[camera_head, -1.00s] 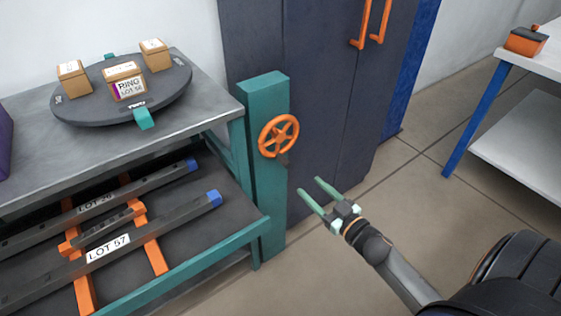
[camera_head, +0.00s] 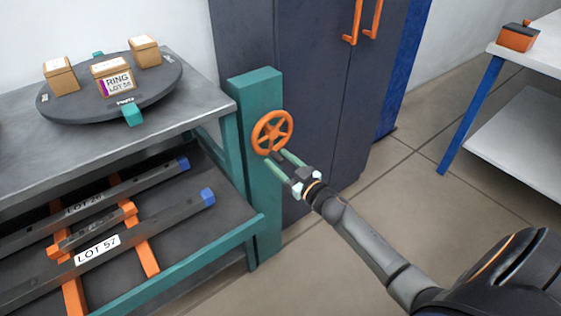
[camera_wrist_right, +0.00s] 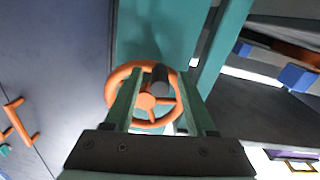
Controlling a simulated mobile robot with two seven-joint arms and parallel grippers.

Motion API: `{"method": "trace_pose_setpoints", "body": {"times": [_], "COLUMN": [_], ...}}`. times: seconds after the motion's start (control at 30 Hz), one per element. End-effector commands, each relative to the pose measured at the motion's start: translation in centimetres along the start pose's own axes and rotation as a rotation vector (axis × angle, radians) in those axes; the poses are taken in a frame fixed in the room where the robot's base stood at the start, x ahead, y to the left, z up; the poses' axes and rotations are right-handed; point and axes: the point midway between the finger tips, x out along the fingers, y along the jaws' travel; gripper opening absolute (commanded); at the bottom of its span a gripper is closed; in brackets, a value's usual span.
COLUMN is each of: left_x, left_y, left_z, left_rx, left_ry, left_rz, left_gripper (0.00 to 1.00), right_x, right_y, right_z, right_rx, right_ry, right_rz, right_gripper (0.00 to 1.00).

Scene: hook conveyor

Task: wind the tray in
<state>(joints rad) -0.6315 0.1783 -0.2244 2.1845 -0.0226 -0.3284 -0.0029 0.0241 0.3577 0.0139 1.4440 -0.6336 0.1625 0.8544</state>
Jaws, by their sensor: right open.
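An orange spoked handwheel (camera_head: 272,132) is mounted on a teal post (camera_head: 258,92) at the right end of the bench. My right gripper (camera_head: 279,158) is open at the wheel's lower edge. In the right wrist view, the wheel (camera_wrist_right: 146,101) shows between its two fingers, and a dark knob (camera_wrist_right: 160,79) stands out from the rim, also between them. I cannot tell whether the fingers touch it. A dark lower tray (camera_head: 190,215) with a teal front edge carries grey bars, one labelled LOT 57 (camera_head: 97,249). My left gripper is not in view.
A round dark turntable (camera_head: 155,94) with three small boxes stands on the bench top. A dark cabinet (camera_head: 310,60) with orange handles is behind the post. A white table (camera_head: 535,65) with an orange box stands far right. The floor between is clear.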

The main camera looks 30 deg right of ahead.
Motion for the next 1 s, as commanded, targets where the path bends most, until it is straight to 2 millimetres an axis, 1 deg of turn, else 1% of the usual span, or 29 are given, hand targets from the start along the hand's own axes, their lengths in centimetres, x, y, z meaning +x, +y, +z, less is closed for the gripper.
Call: {"method": "trace_pose_setpoints", "body": {"times": [0.13, 0.17, 0.63, 1.0], "left_x": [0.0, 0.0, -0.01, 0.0], "left_y": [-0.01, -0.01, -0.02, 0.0], "left_z": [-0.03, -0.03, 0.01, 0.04], "left_rx": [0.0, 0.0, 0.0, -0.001], "left_ry": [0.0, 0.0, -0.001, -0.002], "left_rz": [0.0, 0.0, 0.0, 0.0], "left_gripper": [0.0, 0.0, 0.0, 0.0], "right_x": [-0.01, -0.01, -0.04, -0.04], "right_y": [0.01, 0.02, 0.02, 0.01], "right_z": [-0.01, -0.01, -0.01, 0.0], "right_rx": [-0.001, -0.001, 0.0, 0.0], "right_ry": [0.0, 0.0, 0.0, 0.0], "right_rz": [0.0, 0.0, 0.0, 0.0], "right_gripper": [0.56, 0.54, 0.01, 0.0]}}
